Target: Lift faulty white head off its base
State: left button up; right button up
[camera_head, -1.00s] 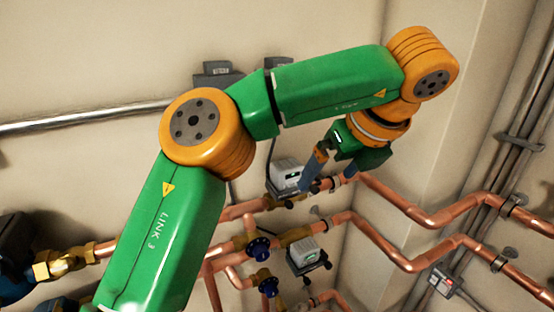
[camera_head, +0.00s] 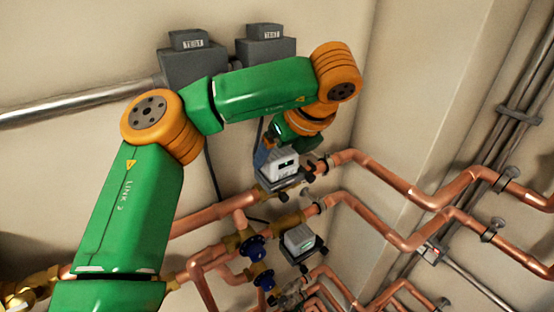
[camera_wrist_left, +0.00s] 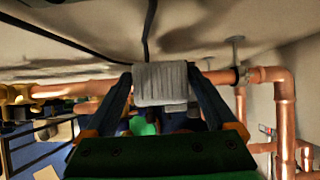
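A white head (camera_head: 279,165) with a dark display sits on its dark base (camera_head: 284,185) on the upper copper pipe. My left gripper (camera_head: 289,158) is at this head, partly hidden behind it. In the left wrist view, the ribbed white head (camera_wrist_left: 161,84) lies between the spread fingers of my left gripper (camera_wrist_left: 159,73). The fingers are very close to its sides; contact is not clear. A second white head (camera_head: 299,238) sits on the lower pipe, apart from the gripper. My right gripper is out of view.
Copper pipes (camera_head: 400,190) run to the right and around the wall corner. Blue valve fittings (camera_head: 252,247) are left of the lower head. Two grey boxes marked TEST (camera_head: 192,62) are on the wall above, with cables hanging down. Bare wall lies at upper left.

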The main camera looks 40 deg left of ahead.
pick_arm(q)
jog(key=shift+s+d+r, duration=0.1)
jog(key=shift+s+d, duration=0.05)
jog(key=shift+d, duration=0.1)
jog(key=c, duration=0.7)
grip_shut()
